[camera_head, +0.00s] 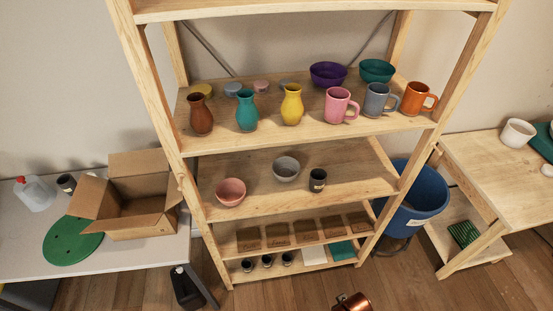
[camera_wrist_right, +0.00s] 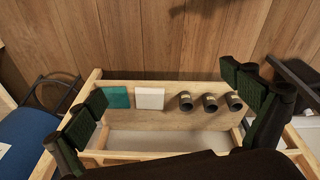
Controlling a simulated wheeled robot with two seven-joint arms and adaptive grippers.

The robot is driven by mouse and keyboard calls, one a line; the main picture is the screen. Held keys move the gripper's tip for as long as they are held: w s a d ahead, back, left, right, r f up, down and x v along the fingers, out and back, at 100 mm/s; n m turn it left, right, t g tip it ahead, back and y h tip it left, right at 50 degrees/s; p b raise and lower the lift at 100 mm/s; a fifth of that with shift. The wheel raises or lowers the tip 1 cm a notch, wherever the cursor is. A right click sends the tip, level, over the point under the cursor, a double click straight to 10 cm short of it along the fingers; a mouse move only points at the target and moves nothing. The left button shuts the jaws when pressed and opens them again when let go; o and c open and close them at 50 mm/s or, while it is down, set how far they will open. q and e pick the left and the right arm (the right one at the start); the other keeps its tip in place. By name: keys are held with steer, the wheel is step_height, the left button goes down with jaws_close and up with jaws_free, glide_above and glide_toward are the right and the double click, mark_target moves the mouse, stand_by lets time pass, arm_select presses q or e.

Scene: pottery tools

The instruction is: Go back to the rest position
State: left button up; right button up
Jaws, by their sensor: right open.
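My right gripper (camera_wrist_right: 164,88) shows in the right wrist view, with its two dark finger pads wide apart and nothing between them touching either pad. Beyond the pads is a low shelf board (camera_wrist_right: 165,122) with a teal tile (camera_wrist_right: 117,97), a white tile (camera_wrist_right: 150,98) and three dark cups (camera_wrist_right: 209,102). Neither gripper shows in the head view. My left gripper is in no view.
A wooden shelf rack (camera_head: 300,186) holds vases, mugs and bowls. A table at left bears an open cardboard box (camera_head: 140,208) and a green disc (camera_head: 70,241). A blue bin (camera_head: 424,190) stands right of the rack, near a wooden table (camera_head: 492,165). A copper object (camera_head: 352,302) shows at the bottom edge.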

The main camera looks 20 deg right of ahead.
steer(key=s+f, duration=0.4)
steer(key=f, duration=0.9)
steer(key=s+f+n+g+p, duration=0.1)
steer(key=s+f+g, duration=0.1)
steer(key=s+f, duration=1.4)
steer(key=s+a, duration=0.1)
steer(key=s, duration=0.2)
steer(key=shift+p, duration=0.4)
steer(key=shift+s, duration=0.1)
